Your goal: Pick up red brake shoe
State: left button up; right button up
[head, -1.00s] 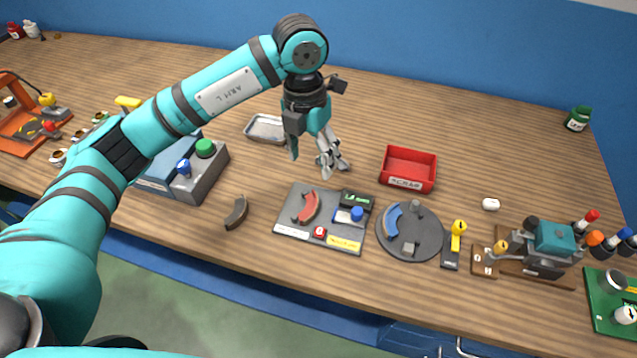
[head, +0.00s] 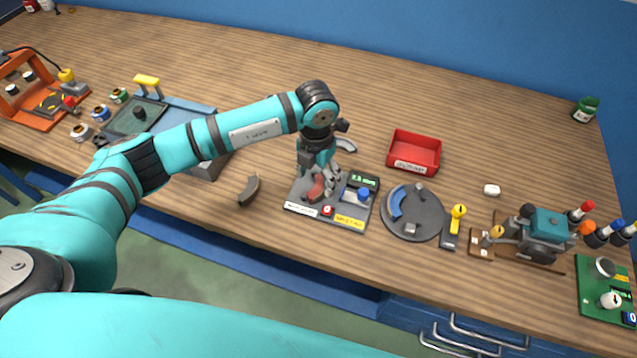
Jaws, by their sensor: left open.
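The red brake shoe (head: 316,191) lies on the grey gauge plate (head: 295,199), which has a small green-lit display and a blue knob. My left gripper (head: 322,186) reaches down right over the shoe, its fingers open around or just above it. The fingers hide part of the shoe, and I cannot tell whether they touch it. My right gripper does not show.
A dark brake shoe (head: 249,190) lies on the bench to the left. A round grey plate (head: 428,222) with a blue shoe (head: 397,203) stands to the right. A red scrap bin (head: 414,153) stands behind. A small engine-like device (head: 545,237) is further right.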

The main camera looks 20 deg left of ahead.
aim_at(318, 186)
pick_arm(q)
notch_tip(318, 186, down, 3)
jog(key=shift+d+f+p, duration=0.15)
jog(key=shift+f+p, duration=0.05)
jog(key=shift+p, duration=0.3)
jog(key=shift+f, duration=0.15)
jog(key=c, duration=0.6)
grip_shut()
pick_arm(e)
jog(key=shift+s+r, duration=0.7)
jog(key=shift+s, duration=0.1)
